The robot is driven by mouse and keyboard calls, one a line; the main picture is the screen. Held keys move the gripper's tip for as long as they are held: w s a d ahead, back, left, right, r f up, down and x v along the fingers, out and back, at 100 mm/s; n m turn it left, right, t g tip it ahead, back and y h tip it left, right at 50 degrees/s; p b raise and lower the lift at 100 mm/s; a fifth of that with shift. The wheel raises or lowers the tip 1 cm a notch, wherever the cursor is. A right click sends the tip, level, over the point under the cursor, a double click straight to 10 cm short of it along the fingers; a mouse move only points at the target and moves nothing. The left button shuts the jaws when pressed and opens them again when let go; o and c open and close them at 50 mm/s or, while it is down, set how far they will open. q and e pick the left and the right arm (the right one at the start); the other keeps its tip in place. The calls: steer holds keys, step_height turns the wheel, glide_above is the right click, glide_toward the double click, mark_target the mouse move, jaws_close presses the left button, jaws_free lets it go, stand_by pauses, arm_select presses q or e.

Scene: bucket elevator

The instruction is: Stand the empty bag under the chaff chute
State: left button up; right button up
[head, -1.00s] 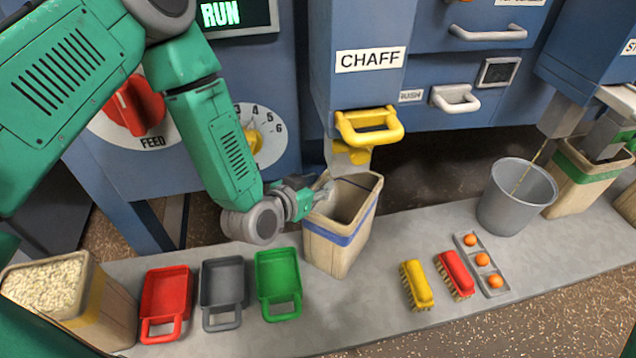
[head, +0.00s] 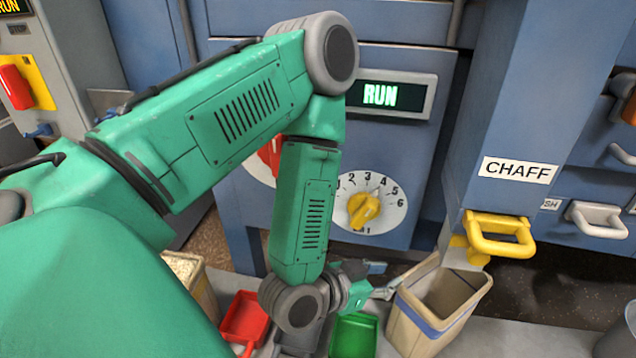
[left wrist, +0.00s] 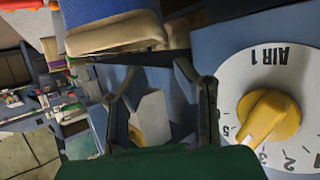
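The empty tan bag (head: 420,330) with a blue band stands upright and open-mouthed on the pale ledge, just below the chaff chute with its yellow handle (head: 500,236). Its mouth shows no contents, and its base is cut off in the head view. My left gripper (head: 385,282) is beside the bag's left rim, its fingers spread. In the left wrist view the fingers (left wrist: 160,105) are apart with nothing between them, and the bag (left wrist: 112,35) shows upside down beyond them at upper left. I cannot tell whether a finger touches the bag. My right gripper is out of view.
A red scoop (head: 245,318) and a green scoop (head: 354,338) lie left of the bag, with a grey one partly hidden between them. A filled bag (head: 190,270) stands farther left. The dial panel (head: 372,205) is close behind my left wrist.

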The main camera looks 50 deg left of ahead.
arm_select(q)
steer(key=s+a+f+n+g+y, duration=0.1)
steer(key=s+a+f+g, duration=0.2)
steer(key=s+f+g, duration=0.3)
steer(key=s+a+f+g+y, duration=0.2)
steer(key=s+f+g, duration=0.4)
steer(key=s, duration=0.9)
steer(key=shift+a+f+n, duration=0.4)
steer(key=shift+f, duration=0.4)
step_height(320, 180, up, 3)
steer(key=p, duration=0.3)
